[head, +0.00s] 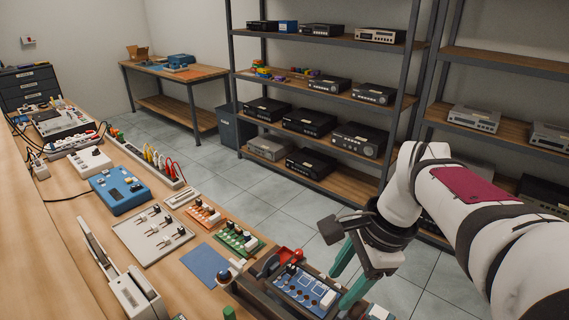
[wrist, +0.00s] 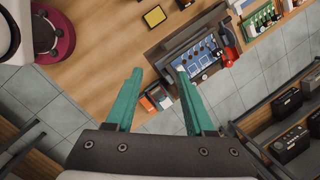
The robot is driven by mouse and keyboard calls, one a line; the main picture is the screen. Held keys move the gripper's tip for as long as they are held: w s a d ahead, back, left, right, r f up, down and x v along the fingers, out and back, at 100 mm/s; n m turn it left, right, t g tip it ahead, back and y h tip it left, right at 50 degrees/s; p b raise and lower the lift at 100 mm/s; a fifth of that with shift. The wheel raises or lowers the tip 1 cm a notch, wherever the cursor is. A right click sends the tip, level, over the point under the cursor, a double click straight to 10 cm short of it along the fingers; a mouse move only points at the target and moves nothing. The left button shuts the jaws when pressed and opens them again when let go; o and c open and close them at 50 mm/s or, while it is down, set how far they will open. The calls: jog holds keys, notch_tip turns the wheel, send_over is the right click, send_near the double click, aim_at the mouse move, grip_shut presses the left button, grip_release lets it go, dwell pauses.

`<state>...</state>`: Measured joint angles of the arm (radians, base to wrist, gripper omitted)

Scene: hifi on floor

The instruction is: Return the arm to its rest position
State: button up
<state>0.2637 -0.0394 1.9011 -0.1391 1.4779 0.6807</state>
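My gripper (head: 350,278) hangs at the right of the head view, its two green fingers spread apart. It is over the front right edge of the workbench (head: 60,225). In the wrist view my gripper (wrist: 158,78) is open, with nothing between the fingertips. A blue control panel in a dark tray (head: 305,291) lies close by the fingers in the head view; in the wrist view the blue panel (wrist: 197,55) lies beyond the right fingertip. I cannot tell the exact height of the gripper above the bench. My white arm comes in from the right.
The bench carries a blue box (head: 121,192), a grey switch plate (head: 152,236), a green board (head: 239,240) and several other devices. Shelves of hi-fi units (head: 335,93) stand behind my arm. Tiled floor (head: 245,190) lies free between bench and shelves.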

jog(key=o, duration=0.7)
jog(key=w+d+m, duration=0.3)
jog(key=w+d, duration=0.1)
jog(key=w+d+m+t, duration=0.1)
jog(key=w+d+m, duration=0.2)
jog(key=w+d, duration=0.1)
jog(key=w+d+m, duration=0.3)
jog(key=w+d, duration=0.1)
jog(key=w, duration=0.1)
jog(key=shift+r+m+t, duration=0.15)
jog(key=shift+m+t, duration=0.15)
jog(key=shift+c, duration=0.2)
jog(key=x, duration=1)
jog(key=shift+w+d+m, duration=0.25)
jog(key=shift+w+m, duration=0.05)
jog(key=shift+r, duration=0.1)
